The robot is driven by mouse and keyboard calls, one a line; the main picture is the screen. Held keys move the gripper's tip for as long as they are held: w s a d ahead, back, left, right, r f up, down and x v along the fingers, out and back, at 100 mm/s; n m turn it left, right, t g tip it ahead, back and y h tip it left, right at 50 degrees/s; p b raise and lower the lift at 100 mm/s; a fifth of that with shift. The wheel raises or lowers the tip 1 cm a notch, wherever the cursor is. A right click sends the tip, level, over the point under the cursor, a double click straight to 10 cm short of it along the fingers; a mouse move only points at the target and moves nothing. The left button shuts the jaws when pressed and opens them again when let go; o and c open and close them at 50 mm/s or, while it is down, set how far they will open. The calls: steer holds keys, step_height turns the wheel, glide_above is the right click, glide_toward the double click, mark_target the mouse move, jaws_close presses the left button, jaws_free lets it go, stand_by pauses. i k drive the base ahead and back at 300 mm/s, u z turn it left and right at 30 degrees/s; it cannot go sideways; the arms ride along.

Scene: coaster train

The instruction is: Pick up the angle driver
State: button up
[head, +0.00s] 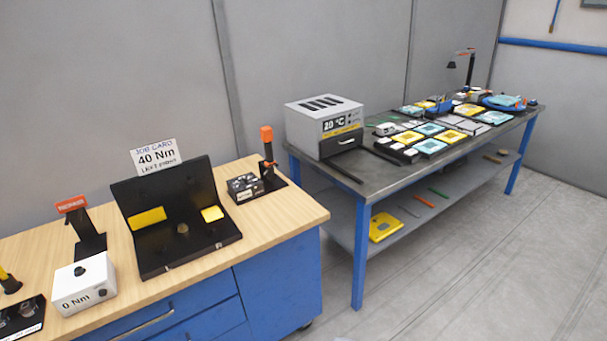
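An upright black tool with an orange top (267,150) stands on a dark base at the back right of the wooden-topped bench. It looks like the angle driver, but it is small here and I cannot be certain. A second black stand with a red-orange label (72,206) is at the left of the bench; its lettering is too small to read surely. My gripper does not show in this view.
An open black case (188,250) with yellow patches, a white "0 Nm" box (84,284), a job card reading 40 Nm (156,156) and a small dark box (244,188) share the bench. A grey-topped table (375,173) holds many parts. Floor at right is clear.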

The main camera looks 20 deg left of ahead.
mark_target(267, 133)
steer(key=u, duration=0.55)
steer(key=i, duration=1.3)
steer(key=z, duration=0.5)
steer(key=i, duration=1.8)
steer(key=z, duration=0.15)
